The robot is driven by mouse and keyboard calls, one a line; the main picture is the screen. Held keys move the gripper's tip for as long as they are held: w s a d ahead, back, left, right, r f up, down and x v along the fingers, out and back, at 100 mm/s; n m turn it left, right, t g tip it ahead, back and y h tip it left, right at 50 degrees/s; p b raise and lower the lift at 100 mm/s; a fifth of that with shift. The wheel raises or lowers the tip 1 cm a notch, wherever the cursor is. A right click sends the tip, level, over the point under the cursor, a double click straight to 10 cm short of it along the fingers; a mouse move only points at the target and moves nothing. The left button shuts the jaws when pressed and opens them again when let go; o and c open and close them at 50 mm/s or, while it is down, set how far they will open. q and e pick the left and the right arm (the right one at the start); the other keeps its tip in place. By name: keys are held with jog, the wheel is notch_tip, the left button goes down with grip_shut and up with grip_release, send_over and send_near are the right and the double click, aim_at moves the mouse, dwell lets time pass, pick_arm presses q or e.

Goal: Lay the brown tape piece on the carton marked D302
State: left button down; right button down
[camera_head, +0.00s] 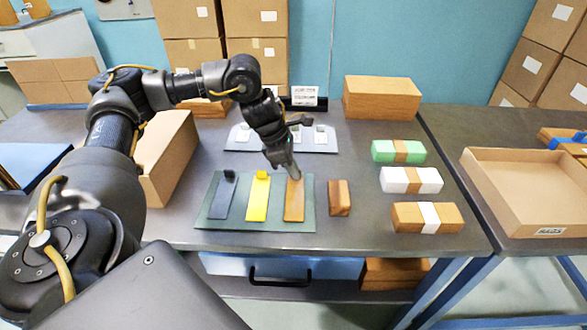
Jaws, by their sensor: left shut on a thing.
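The brown tape piece (294,205) is a flat strip on the dark green mat (206,218), at the right of a row with a grey strip (228,197) and a yellow strip (258,200). My left gripper (294,177) comes down from behind and is shut at the far end of the brown tape piece, hiding that end. The strip still appears to lie on the mat. At the right are small banded cartons: green (384,151), white (397,179) and brown with a white band (413,217). I cannot read D302 on any of them. My right gripper is not in view.
A brown block (340,197) stands just right of the mat. Behind is a grey board (240,145) with small white pieces, a sign (305,95) and a flat carton stack (381,98). An open tray (480,185) is on the right table. A carton (170,160) stands left.

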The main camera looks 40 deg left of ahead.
pick_arm(q)
jog(key=shift+f, duration=0.1)
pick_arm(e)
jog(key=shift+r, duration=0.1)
pick_arm(q)
jog(key=c, duration=1.9)
grip_release()
jog(key=o, duration=0.3)
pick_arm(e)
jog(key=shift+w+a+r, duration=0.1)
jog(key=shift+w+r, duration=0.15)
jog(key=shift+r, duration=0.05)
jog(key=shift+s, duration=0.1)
